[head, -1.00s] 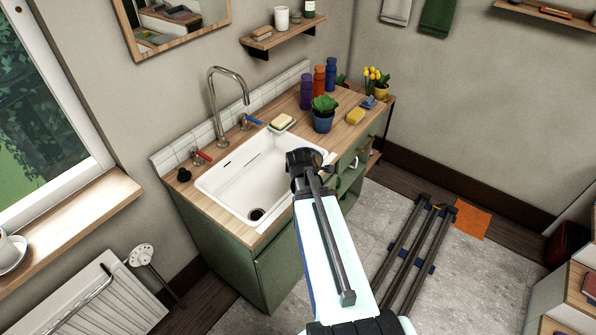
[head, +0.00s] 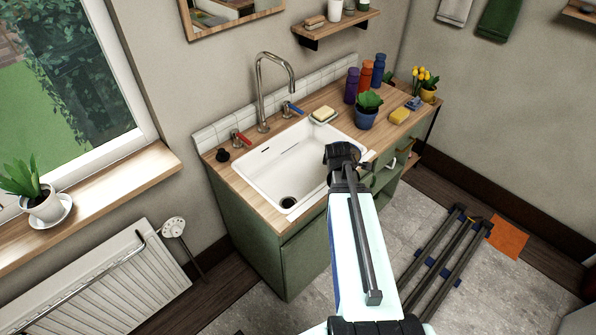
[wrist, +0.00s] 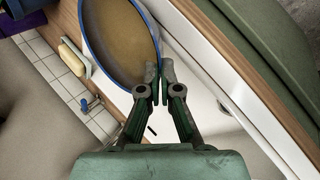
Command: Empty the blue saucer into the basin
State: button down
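The white basin (head: 290,165) is set in the wooden counter, its drain showing at the near end. My gripper (head: 343,155) is above the basin's right front side in the head view. In the wrist view, my gripper (wrist: 160,82) has its fingertips closed together at the rim of the blue saucer (wrist: 156,35), seemingly pinching it. The saucer shows a blue rim and a brown filling inside; I cannot tell whether that is liquid or grains. The basin's white wall (wrist: 195,50) shows beyond the saucer. In the head view, my gripper largely hides the saucer.
A tap (head: 268,90) with red and blue levers stands behind the basin. Soap (head: 323,114), a potted plant (head: 368,108), several bottles (head: 365,78) and a yellow sponge (head: 399,116) stand on the counter to the right. A radiator (head: 100,290) is at lower left.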

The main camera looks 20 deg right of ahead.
jog(key=w+a, duration=0.5)
jog(key=a, duration=0.2)
jog(key=shift+h+b, duration=0.3)
jog(key=shift+b, duration=0.15)
dwell(3.2)
jog(key=shift+w+d+f+g+h, duration=0.1)
jog(key=shift+f+g+h, duration=0.1)
jog(key=shift+g+h, duration=0.15)
dwell(0.3)
jog(key=shift+w+f+n+g+h, duration=0.1)
jog(key=shift+f+n+g+h, duration=0.1)
jog(key=shift+n+g+h, duration=0.2)
dwell(0.5)
jog(key=shift+f, duration=0.1)
dwell(0.4)
jog(key=shift+f+g+h+b, duration=0.1)
jog(key=shift+g+h+b, duration=0.2)
jog(key=shift+h, duration=0.15)
jog(key=shift+w+a+r+n+g+h, duration=0.15)
jog(key=shift+a+r+n+g+h, duration=0.15)
jog(key=shift+n+h, duration=0.25)
dwell(0.6)
